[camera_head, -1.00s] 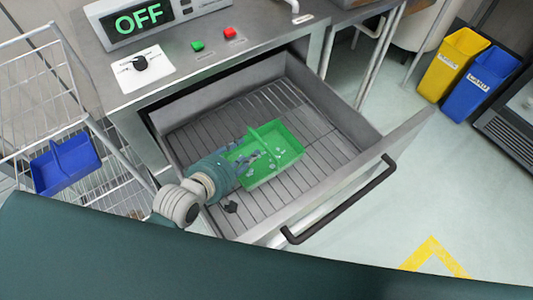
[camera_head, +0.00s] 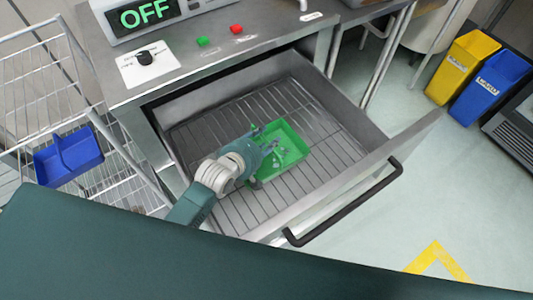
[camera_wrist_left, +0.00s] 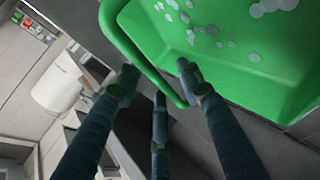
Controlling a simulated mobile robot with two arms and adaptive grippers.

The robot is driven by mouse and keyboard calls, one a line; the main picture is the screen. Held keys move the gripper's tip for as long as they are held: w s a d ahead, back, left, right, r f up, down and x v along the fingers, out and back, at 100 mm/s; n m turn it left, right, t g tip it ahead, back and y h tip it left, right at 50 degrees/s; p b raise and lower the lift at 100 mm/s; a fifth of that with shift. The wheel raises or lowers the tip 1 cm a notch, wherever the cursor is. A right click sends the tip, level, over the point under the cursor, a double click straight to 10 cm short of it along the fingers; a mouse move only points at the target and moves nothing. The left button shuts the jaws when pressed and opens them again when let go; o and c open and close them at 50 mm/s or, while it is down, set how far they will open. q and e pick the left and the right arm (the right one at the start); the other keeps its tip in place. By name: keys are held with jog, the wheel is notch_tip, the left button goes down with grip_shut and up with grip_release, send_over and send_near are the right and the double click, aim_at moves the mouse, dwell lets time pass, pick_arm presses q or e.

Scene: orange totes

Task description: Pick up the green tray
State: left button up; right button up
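The green tray (camera_head: 291,152) lies in the open drawer on a wire rack, with several pale round pieces in it. Its raised green handle shows in the left wrist view (camera_wrist_left: 150,68), beside the tray body (camera_wrist_left: 235,62). My left gripper (camera_head: 262,148) is over the tray's left side in the head view and hides part of it. In the left wrist view its three fingers (camera_wrist_left: 158,85) are spread apart, with the handle passing between them. I cannot tell whether any finger touches the handle. My right gripper is not in view.
The metal drawer (camera_head: 368,163) has a dark bar handle (camera_head: 345,205) at its front. A counter with an OFF display (camera_head: 145,14) stands behind. A wire rack with a blue tray (camera_head: 68,158) is at left. Yellow (camera_head: 460,66) and blue bins (camera_head: 488,88) stand at right.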

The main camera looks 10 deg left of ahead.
pick_arm(q)
grip_shut()
jog(key=shift+r, duration=0.2)
